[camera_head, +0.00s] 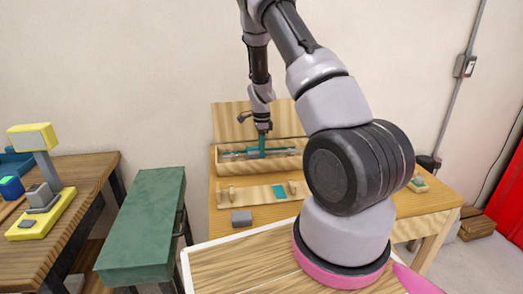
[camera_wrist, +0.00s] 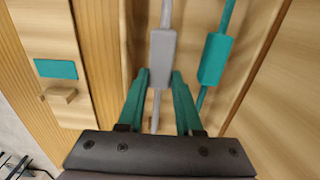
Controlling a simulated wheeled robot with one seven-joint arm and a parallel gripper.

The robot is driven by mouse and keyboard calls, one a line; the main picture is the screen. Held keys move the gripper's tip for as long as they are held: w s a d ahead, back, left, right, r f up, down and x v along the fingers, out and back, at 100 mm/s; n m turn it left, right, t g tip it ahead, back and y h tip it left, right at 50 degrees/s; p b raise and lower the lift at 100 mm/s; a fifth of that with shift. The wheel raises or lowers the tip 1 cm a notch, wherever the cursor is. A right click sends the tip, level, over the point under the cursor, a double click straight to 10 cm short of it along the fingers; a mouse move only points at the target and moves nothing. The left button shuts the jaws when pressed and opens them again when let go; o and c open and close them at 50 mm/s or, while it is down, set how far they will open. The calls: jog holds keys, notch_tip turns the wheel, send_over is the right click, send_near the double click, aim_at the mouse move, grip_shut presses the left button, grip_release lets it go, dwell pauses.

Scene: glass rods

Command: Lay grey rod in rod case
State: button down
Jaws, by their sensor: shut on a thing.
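The wooden rod case (camera_head: 292,168) stands open on the table, its lid (camera_head: 228,122) raised at the back. My gripper (camera_wrist: 160,78) has teal fingers, reaches down into the case from above and is shut on the grey rod (camera_wrist: 163,50). The rod has a thicker grey block in its middle and runs lengthwise along the case. Whether it touches the case floor I cannot tell. A teal rod (camera_wrist: 214,58) with a similar block lies parallel beside it in the case. In the head view my gripper (camera_head: 263,155) covers part of the rods.
A wooden rack (camera_head: 250,193) with small pegs and a teal patch (camera_wrist: 55,69) lies in front of the case, empty of rods. A grey block (camera_head: 241,218) sits near the table's front edge. A green bench (camera_head: 143,220) and another table (camera_head: 85,175) stand left.

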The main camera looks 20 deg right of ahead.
jog(key=shift+f, duration=1)
dwell(0.8)
jog(key=c, duration=0.5)
grip_release()
jog(key=s+a+r+n+t+y, duration=0.15)
jog(key=s+r, duration=0.25)
jog(key=r, duration=0.7)
jog(key=s+a+r+n+t, duration=0.1)
jog(key=s+a+r+n, duration=0.15)
jog(key=r, duration=0.75)
jog(key=s+a+r+n+t+y, duration=0.1)
jog(key=s+a+r+n, duration=0.2)
jog(key=r, duration=0.8)
jog(key=s+a+r+n+t, duration=0.1)
jog(key=s+r+n, duration=0.3)
jog(key=s, duration=0.6)
jog(key=s+a+r+n+t, duration=0.1)
jog(key=s+r+n, duration=0.4)
jog(key=s, duration=0.5)
jog(key=shift+s+a+t, duration=0.4)
jog(key=shift+t, duration=0.45)
